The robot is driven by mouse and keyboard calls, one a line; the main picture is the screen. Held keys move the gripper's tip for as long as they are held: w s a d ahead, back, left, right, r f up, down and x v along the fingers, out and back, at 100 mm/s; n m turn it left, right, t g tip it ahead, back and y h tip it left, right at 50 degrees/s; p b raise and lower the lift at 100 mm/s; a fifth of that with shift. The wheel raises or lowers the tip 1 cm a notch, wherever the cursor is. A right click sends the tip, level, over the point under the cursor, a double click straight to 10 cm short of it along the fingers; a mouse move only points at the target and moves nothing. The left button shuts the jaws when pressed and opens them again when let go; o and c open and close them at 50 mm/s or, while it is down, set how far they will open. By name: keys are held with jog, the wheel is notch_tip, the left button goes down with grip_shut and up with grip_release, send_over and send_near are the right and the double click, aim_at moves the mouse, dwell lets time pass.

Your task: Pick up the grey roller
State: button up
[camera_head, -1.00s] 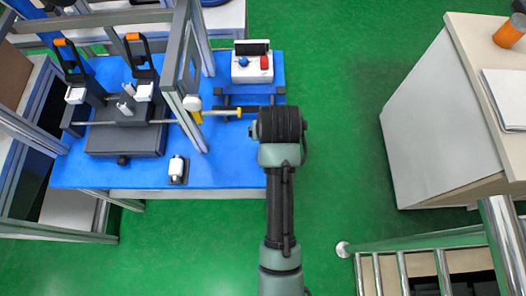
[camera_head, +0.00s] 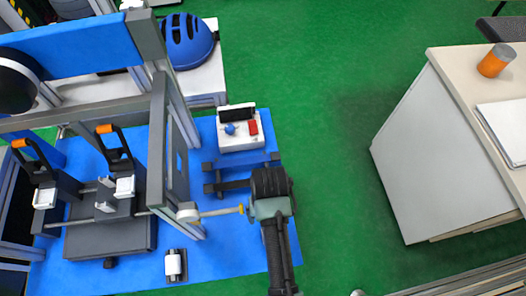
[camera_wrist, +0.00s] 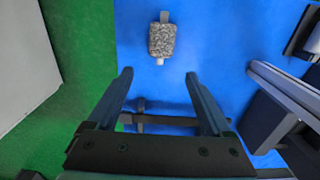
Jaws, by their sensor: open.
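The grey roller (camera_wrist: 162,40) is a short, speckled grey cylinder with paler stubs at both ends. It lies on the blue mat (camera_wrist: 215,45) in the wrist view, above the gap between my fingertips and apart from them. My gripper (camera_wrist: 158,75) is open and empty, its two dark fingers spread over the mat. In the head view, my arm's dark end is over the mat's right edge; I cannot see the fingers or the grey roller there.
A white roller (camera_head: 173,263) sits in a black holder. Green floor (camera_head: 320,150) is clear to the right.

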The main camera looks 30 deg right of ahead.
jog(key=shift+s+f, duration=0.2)
jog(key=shift+f, duration=0.3)
jog(key=shift+s+f, duration=0.15)
jog(key=shift+f, duration=0.3)
notch_tip(320, 180, down, 5)
jog(key=shift+s+a+r+b, duration=0.1)
jog(key=shift+b, duration=0.5)
grip_shut()
